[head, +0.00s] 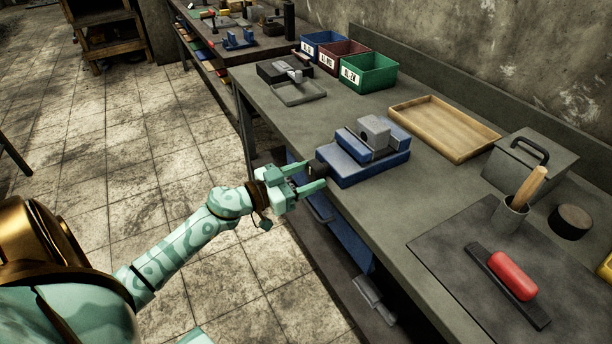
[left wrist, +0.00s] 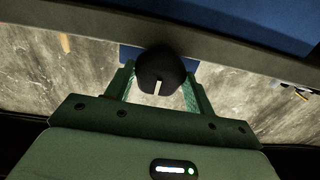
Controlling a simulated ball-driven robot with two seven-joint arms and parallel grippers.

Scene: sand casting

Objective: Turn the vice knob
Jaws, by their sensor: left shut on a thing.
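The blue vice (head: 362,160) sits on the bench near its front edge, with a grey block (head: 374,131) on top. My left gripper (head: 314,175) is at the front end of the vice, its two fingers pointing at it. In the left wrist view, the dark round vice knob (left wrist: 160,68) with a white mark sits between the two green fingers, which are shut on it. In the head view the knob is mostly hidden by the fingers. My right gripper is not in view.
A wooden tray (head: 444,128) lies right of the vice, and a grey lidded box (head: 530,168) stands further right. Green (head: 369,75), red (head: 343,60) and blue bins (head: 322,42) stand behind. A red-handled tool (head: 510,280) lies on a dark mat (head: 450,245).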

